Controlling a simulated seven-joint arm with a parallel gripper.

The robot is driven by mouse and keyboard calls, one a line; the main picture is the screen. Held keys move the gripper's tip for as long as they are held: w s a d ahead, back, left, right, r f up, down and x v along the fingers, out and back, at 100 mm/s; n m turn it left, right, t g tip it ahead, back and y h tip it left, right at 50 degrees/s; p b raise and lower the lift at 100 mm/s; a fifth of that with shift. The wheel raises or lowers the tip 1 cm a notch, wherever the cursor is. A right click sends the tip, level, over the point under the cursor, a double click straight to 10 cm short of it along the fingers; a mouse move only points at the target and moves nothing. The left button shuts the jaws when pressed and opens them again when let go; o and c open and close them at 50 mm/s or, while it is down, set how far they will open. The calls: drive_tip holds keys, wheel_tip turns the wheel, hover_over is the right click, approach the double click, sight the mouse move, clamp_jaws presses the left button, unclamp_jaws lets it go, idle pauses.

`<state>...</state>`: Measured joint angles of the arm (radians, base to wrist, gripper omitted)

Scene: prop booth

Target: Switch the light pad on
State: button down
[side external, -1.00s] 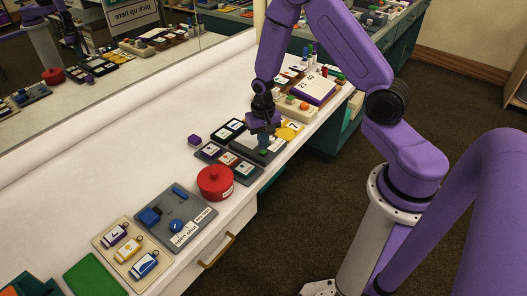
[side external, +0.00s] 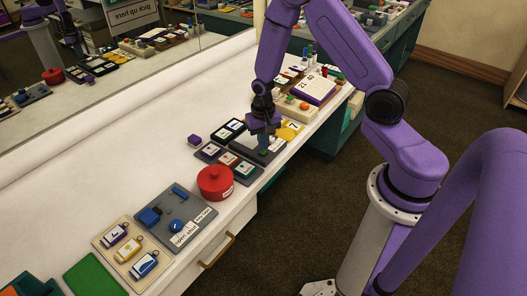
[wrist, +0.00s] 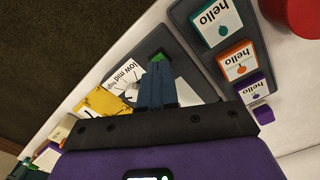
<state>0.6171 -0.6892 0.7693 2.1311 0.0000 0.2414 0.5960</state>
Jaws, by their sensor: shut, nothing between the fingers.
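A grey pad (side external: 247,153) lies near the front edge of the counter; I take it for the light pad. In the wrist view the grey pad (wrist: 193,71) carries a white panel with a dial scale (wrist: 127,78) marked low, mid and high. A small green piece (wrist: 158,58) shows just beyond my fingertips. My gripper (side external: 264,146) points down over the pad with its blue-grey fingers shut and empty. It also shows in the wrist view (wrist: 157,68). The fingers hide part of the pad, and I cannot tell whether they touch it.
A tray of hello cards (wrist: 239,60) lies beside the pad. A yellow piece (side external: 289,131) and a purple-edged calendar block (side external: 316,88) are on the right.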

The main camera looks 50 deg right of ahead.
drive_tip(key=shift+f, duration=1.4)
drive_tip(key=shift+r, duration=3.1)
drive_tip(key=shift+a+r, duration=0.1)
drive_tip(key=s+a+r+n, duration=1.2)
drive_tip(key=s+r+n, duration=0.15)
drive_tip(key=s, duration=0.25)
drive_tip(key=s+d+r+n, duration=0.1)
drive_tip(key=s+r+n, duration=0.3)
drive_tip(key=s, duration=0.5)
drive_tip(key=shift+s+d+r+n, duration=0.2)
drive_tip(key=shift+s+n, duration=0.15)
drive_tip(key=shift+n, duration=0.2)
